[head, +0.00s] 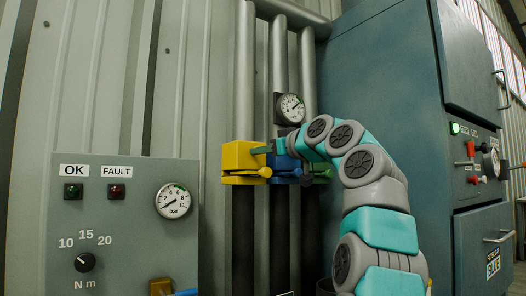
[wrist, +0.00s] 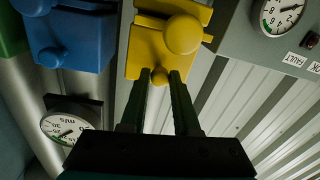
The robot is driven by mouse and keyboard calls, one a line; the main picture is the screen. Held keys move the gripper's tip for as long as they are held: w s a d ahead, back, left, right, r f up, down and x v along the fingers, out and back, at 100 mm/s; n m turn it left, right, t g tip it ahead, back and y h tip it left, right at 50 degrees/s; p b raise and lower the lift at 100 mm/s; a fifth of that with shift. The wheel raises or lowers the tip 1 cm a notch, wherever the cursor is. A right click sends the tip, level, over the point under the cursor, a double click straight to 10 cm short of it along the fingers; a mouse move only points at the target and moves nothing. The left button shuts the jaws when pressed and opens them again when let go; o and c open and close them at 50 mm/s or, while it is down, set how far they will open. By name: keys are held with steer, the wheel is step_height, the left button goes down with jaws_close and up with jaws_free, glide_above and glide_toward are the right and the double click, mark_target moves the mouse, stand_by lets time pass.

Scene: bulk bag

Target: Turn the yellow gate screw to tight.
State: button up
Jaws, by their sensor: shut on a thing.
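The yellow gate (head: 242,157) is a block on the left one of three vertical pipes, with a ball-ended lever low on it. In the wrist view, the yellow gate (wrist: 146,50) is at top centre with its large ball knob (wrist: 183,35) towards the camera. The small yellow gate screw (wrist: 159,76) shows between my fingertips. My gripper (wrist: 160,80) is shut on the screw, one dark finger on each side. In the head view, my gripper (head: 262,150) reaches the gate's right side from the right, and the screw is hidden there.
A blue gate (head: 285,166) and a green gate (head: 318,171) sit close on the right. A round gauge (head: 290,108) is above them. A blue-grey cabinet (head: 390,90) stands right.

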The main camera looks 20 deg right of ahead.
jaws_close()
steer(key=shift+m, duration=0.4)
steer(key=shift+s+a+m+t+h+p, duration=0.1)
steer(key=shift+m+t+h+p, duration=0.15)
steer(key=shift+m, duration=4.2)
steer(key=shift+a+m+t+h+p, duration=0.15)
steer(key=shift+m+t+h, duration=0.1)
steer(key=shift+m, duration=4.2)
steer(key=shift+d, duration=0.1)
steer(key=o, duration=0.7)
jaws_free()
